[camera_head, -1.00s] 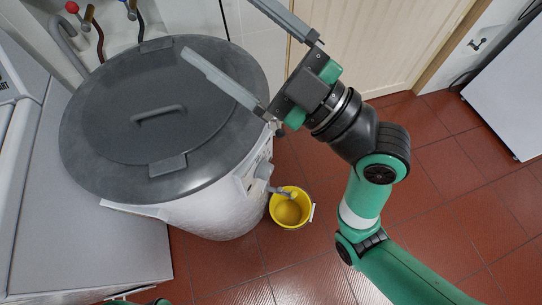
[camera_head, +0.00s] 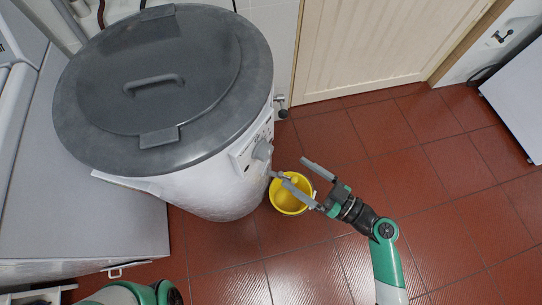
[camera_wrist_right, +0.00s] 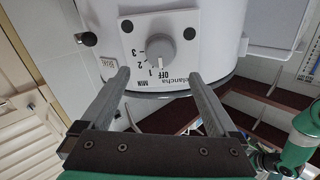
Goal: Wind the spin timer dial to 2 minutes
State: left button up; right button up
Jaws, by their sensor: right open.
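The spin timer dial is a round grey knob (camera_wrist_right: 160,48) on a white panel in the right wrist view, with OFF, 1, 2, 3 and MIN printed around it. Its pale pointer mark appears to lie towards OFF. The dial also shows in the head view (camera_head: 262,150) on the side of the white, grey-lidded drum (camera_head: 215,190). My right gripper (camera_head: 293,172) is open and empty, apart from the dial, to its lower right in the head view. In the right wrist view its fingers (camera_wrist_right: 159,74) are spread, pointing towards the dial. My left gripper is out of view.
A yellow bucket (camera_head: 291,205) stands on the red tiled floor below the dial, under my right gripper, with a grey spout (camera_head: 280,175) above it. A dark knob (camera_head: 283,113) sticks out near the drum's rim.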

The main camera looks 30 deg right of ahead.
aim_at(270, 154)
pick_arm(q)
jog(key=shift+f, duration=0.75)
pick_arm(e)
jog(key=x, duration=0.9)
jog(key=shift+w+a, duration=0.2)
jog(key=shift+w, duration=0.1)
jog(key=c, duration=1.4)
jog(key=shift+r+m, duration=0.1)
jog(key=shift+m, duration=0.3)
jog(key=m+p, duration=0.1)
jog(key=m, duration=0.4)
jog(key=shift+d, duration=0.1)
pick_arm(q)
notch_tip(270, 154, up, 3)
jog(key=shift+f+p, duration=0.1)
jog(key=shift+p, duration=0.8)
pick_arm(e)
jog(key=m, duration=0.5)
jog(key=shift+m+g, duration=0.3)
jog(key=shift+m, duration=0.1)
